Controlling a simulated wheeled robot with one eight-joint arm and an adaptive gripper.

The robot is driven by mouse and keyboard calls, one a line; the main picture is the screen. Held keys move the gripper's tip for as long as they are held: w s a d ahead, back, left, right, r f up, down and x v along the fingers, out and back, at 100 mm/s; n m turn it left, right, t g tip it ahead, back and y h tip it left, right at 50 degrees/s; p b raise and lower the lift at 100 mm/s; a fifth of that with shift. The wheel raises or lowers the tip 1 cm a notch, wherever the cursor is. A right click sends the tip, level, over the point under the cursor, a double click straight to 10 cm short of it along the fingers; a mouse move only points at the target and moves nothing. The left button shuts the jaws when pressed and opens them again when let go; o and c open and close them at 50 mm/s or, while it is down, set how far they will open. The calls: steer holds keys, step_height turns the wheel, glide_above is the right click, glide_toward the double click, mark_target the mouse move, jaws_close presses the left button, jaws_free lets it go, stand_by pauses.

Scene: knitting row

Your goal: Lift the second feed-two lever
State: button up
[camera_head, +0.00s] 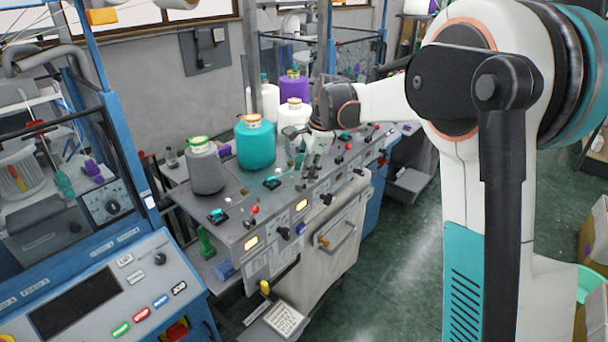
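The grey control bench (235,232) runs away from me in the middle of the picture. Small red-topped levers stand on it, one nearer (254,210) and one farther (348,146). Dark knobs, one of them nearer (284,233) and one farther (327,199), stick out of its front panel. Lettering is too small to tell which lever is the second feed-two lever. My gripper (307,168) points down over the bench's middle, between the two red-topped levers. Its fingers are small and dark against the bench, so their opening and any contact are unclear.
A blue-framed machine with a button panel (100,290) is at left. The green floor (400,260) is mostly clear at right.

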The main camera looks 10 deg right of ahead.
steer(key=v, duration=0.9)
steer(key=shift+r, duration=0.4)
steer(key=shift+s, duration=0.1)
steer(key=shift+c, duration=0.6)
